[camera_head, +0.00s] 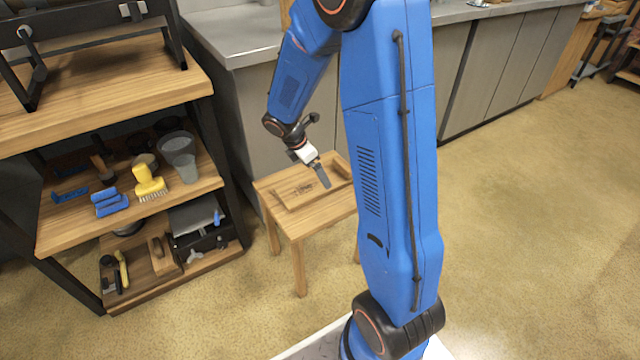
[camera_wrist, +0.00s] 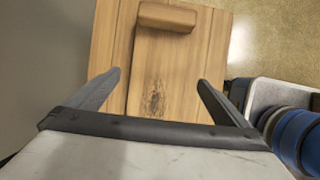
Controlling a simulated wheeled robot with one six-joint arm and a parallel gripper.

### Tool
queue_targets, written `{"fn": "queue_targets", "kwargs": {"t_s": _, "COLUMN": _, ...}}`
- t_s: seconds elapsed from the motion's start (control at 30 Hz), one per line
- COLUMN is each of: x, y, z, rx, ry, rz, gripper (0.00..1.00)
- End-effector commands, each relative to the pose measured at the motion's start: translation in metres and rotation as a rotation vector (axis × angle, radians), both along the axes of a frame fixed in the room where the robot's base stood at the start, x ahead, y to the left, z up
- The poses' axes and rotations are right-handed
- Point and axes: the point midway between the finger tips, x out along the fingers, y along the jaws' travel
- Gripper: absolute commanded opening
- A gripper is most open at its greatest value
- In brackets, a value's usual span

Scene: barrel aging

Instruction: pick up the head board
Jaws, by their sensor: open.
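The head board (camera_head: 294,194) is a flat wooden piece lying on a small wooden stool (camera_head: 318,222). In the wrist view the head board (camera_wrist: 165,65) shows a dark mark on its face and a raised wooden block at its far end. My gripper (camera_head: 322,177) is over the board in the head view. In the wrist view my gripper (camera_wrist: 160,78) is open and empty, its two fingers spread to either side of the dark mark. I cannot tell how high the fingertips are above the board. Part of the stool is hidden behind my arm.
A wooden shelf unit (camera_head: 130,202) on the left holds a yellow brush (camera_head: 149,183), blue items and a grey cup (camera_head: 180,157). Grey cabinets (camera_head: 258,105) stand close behind the stool. The floor to the right is clear.

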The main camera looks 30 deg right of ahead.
Motion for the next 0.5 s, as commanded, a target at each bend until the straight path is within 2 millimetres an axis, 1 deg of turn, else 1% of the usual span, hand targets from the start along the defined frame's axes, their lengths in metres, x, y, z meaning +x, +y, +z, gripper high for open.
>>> {"fn": "queue_targets", "kwargs": {"t_s": 0.17, "x": 0.000, "y": -0.002, "z": -0.007, "rx": 0.000, "ry": 0.002, "rz": 0.000, "gripper": 1.00}}
{"fn": "queue_targets", "kwargs": {"t_s": 0.23, "x": 0.000, "y": -0.002, "z": -0.013, "rx": 0.001, "ry": 0.002, "rz": -0.001, "gripper": 1.00}}
{"fn": "queue_targets", "kwargs": {"t_s": 0.4, "x": 0.001, "y": -0.006, "z": -0.035, "rx": 0.001, "ry": 0.003, "rz": -0.001, "gripper": 1.00}}
{"fn": "queue_targets", "kwargs": {"t_s": 0.5, "x": 0.001, "y": -0.011, "z": -0.047, "rx": 0.000, "ry": 0.001, "rz": -0.003, "gripper": 1.00}}
